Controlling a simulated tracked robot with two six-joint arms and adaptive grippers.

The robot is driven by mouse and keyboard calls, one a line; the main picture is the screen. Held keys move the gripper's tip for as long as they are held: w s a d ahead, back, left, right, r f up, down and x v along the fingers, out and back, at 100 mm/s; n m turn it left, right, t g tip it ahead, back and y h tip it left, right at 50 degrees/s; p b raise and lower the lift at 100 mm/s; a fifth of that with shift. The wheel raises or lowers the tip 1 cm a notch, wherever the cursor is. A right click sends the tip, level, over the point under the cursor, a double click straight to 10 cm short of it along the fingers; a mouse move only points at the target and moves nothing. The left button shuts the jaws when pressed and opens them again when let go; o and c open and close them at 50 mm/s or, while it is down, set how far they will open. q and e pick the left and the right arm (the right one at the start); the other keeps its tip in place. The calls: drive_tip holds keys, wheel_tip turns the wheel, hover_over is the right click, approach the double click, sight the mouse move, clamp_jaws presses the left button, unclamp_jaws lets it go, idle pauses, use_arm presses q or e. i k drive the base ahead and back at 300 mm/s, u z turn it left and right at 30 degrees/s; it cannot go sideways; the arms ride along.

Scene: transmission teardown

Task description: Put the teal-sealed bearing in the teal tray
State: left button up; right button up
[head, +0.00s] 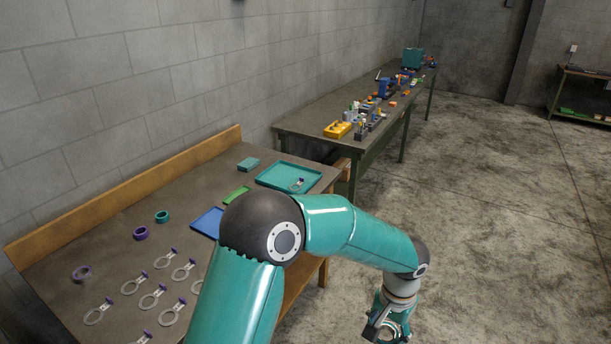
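A small teal ring (162,216), which looks like the teal-sealed bearing, lies on the left workbench. The teal tray (274,170) lies near the bench's far right end, with a small silver and purple part (297,185) in it. My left gripper (387,328) hangs low at the bottom, right of the bench and over the floor, apart from ring and tray. Its fingers are small and partly hidden, so I cannot tell if they are open or hold something. My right gripper is out of view.
A blue tray (206,223) is partly behind my arm, by a green piece (236,194) and a teal block (248,163). A cluttered bench (312,121) stands beyond.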

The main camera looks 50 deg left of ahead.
sight(285, 172)
drive_tip(key=u, duration=0.1)
drive_tip(key=i, duration=2.3)
drive_tip(key=u, duration=0.6)
drive_tip(key=i, duration=1.1)
drive_tip(key=u, duration=0.85)
drive_tip(key=i, duration=0.95)
drive_tip(key=u, duration=1.1)
drive_tip(key=i, duration=0.65)
drive_tip(key=u, duration=0.3)
drive_tip(key=k, duration=0.85)
drive_tip(key=u, duration=0.2)
drive_tip(key=i, duration=0.2)
